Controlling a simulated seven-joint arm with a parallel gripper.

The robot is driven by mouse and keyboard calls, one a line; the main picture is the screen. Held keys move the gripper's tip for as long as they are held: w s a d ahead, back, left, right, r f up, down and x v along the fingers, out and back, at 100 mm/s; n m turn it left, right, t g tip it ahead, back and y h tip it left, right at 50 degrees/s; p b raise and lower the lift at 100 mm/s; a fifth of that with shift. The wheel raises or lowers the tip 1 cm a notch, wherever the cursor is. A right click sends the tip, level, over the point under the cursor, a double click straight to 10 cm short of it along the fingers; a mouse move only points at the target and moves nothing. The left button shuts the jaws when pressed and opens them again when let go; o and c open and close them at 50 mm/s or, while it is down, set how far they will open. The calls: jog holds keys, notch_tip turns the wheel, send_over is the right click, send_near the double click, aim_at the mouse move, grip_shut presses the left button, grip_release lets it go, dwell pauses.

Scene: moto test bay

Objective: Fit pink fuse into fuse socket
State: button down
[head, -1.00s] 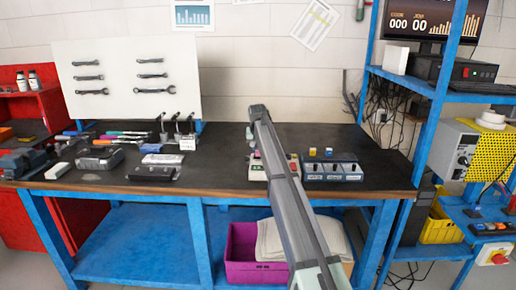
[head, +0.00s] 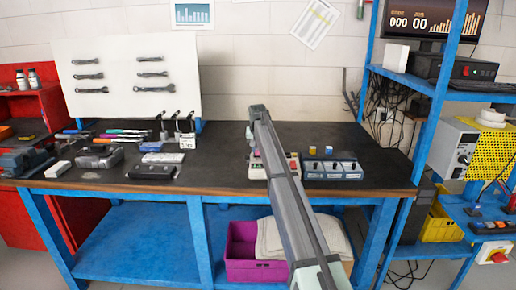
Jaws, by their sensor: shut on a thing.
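My gripper (head: 251,137) is above the back of the workbench, right of its middle, partly hidden by my own arm. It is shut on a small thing. A small pinkish patch (head: 256,153) shows just below the fingers and seems to be the pink fuse, but it is too small to make out well. A pale box with green and red parts (head: 257,172) stands in front of and below the gripper, partly behind my arm. It may carry the fuse socket; the socket opening cannot be made out. I cannot tell whether fuse and box touch.
Tools and cases (head: 153,172) lie at the left. A blue shelf post (head: 431,110) rises at the right. The bench between is clear.

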dwell(0.3)
jog(key=c, duration=0.8)
grip_release()
jog(key=shift+r, duration=0.1)
jog(key=shift+r, duration=3.45)
